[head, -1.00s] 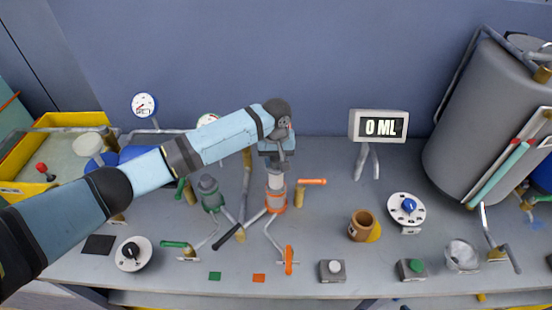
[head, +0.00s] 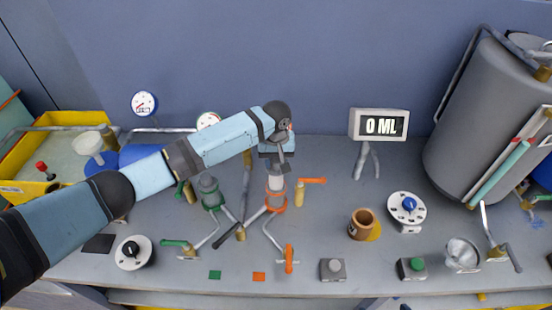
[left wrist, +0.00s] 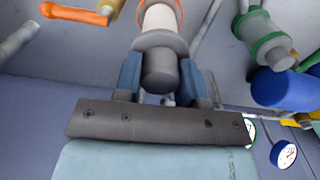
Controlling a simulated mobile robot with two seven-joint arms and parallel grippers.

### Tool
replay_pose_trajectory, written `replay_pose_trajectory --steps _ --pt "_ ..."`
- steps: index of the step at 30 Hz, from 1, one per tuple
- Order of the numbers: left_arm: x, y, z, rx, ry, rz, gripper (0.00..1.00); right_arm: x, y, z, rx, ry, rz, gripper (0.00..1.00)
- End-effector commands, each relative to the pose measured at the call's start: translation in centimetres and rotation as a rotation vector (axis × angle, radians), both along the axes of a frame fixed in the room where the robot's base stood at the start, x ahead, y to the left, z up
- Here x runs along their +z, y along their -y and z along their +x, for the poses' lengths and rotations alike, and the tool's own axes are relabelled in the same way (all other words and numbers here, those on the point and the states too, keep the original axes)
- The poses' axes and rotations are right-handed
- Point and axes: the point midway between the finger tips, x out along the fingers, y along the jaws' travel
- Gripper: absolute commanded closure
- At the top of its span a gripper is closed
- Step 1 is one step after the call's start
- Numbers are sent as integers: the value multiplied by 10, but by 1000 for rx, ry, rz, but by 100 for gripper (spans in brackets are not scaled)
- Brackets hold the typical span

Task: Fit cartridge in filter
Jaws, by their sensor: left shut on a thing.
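My left gripper (head: 276,158) reaches from the left over the middle of the bench and points down. It is shut on the cartridge (head: 277,185), a white cylinder with a grey flange and end knob. In the left wrist view the blue fingers grip the dark grey knob, and the cartridge's white body (left wrist: 160,17) runs away from them. The orange-ringed filter housing (head: 276,199) stands directly beneath. The cartridge's lower end meets the orange ring; how deep it sits is hidden. The cartridge looks upright. My right gripper is not in view.
An orange-handled valve (head: 313,181) is close right of the filter. A green-ringed housing (head: 209,188) stands close left. A brown cup (head: 361,223), blue-knob dial (head: 408,207) and grey tank (head: 487,120) are to the right. The display (head: 379,125) reads 0 ML.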

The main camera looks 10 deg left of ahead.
Motion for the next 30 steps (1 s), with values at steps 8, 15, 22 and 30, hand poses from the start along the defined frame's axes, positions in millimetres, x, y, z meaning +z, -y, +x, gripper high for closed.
replay_pose_trajectory --steps 8,15,22,30 --pt "-7 0 0 0 1 0 100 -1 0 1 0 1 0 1" --pt "-13 0 0 -1 1 0 100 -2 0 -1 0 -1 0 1" --pt "-19 0 0 -1 0 0 100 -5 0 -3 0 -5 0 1" --pt "-26 0 0 -1 0 -1 100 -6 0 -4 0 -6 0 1"
